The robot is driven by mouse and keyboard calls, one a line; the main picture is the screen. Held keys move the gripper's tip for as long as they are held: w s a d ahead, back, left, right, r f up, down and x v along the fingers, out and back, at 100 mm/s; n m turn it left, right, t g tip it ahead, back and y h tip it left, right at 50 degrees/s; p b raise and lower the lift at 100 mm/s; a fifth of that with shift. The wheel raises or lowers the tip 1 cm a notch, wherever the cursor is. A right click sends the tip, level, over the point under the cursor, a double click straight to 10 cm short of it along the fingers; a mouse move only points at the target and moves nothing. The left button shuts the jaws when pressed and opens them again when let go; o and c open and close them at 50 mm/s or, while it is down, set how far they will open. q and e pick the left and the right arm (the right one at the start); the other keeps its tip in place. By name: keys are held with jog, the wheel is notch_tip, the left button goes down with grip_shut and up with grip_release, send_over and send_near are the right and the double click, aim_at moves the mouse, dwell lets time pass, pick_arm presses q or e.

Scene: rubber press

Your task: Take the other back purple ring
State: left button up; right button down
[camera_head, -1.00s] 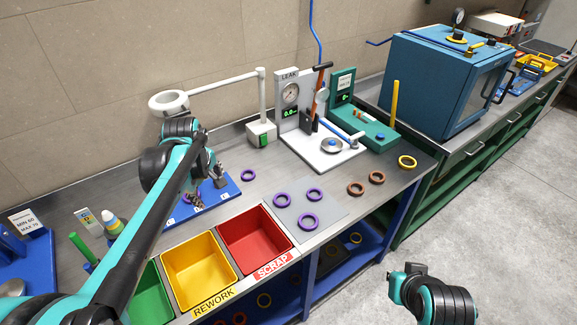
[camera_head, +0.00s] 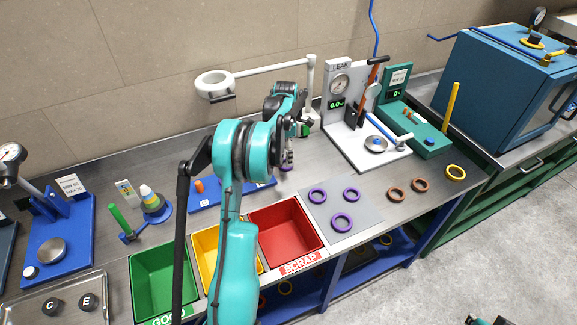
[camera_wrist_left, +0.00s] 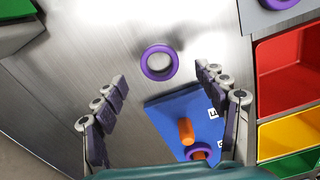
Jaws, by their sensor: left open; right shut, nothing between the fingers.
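Two purple rings, the back left one (camera_head: 318,195) and the back right one (camera_head: 351,194), lie on a grey mat (camera_head: 370,215), with a third purple ring (camera_head: 341,222) in front. Another purple ring (camera_wrist_left: 159,62) lies flat on the bare bench in the left wrist view; in the head view my arm mostly hides it. My left gripper (camera_wrist_left: 161,76) is open, its fingers spread either side of that ring in the picture, not touching it. My right gripper (camera_head: 479,320) barely shows at the bottom right edge, shut and empty.
A blue board (camera_wrist_left: 175,112) with an orange peg (camera_wrist_left: 186,132) and a purple ring (camera_wrist_left: 197,150) is close to my left gripper. Red (camera_head: 285,235), yellow and green (camera_head: 163,275) bins line the front. A magnifier (camera_head: 214,84) and leak tester (camera_head: 372,160) stand behind.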

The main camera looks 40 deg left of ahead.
pick_arm(q)
notch_tip(320, 180, down, 4)
jog(key=shift+a+f+b, duration=0.1)
jog(key=shift+f+b, duration=0.15)
jog(key=shift+b, duration=0.4)
jog(key=shift+r, duration=0.1)
jog(key=c, duration=1.1)
jog(key=shift+r, duration=0.1)
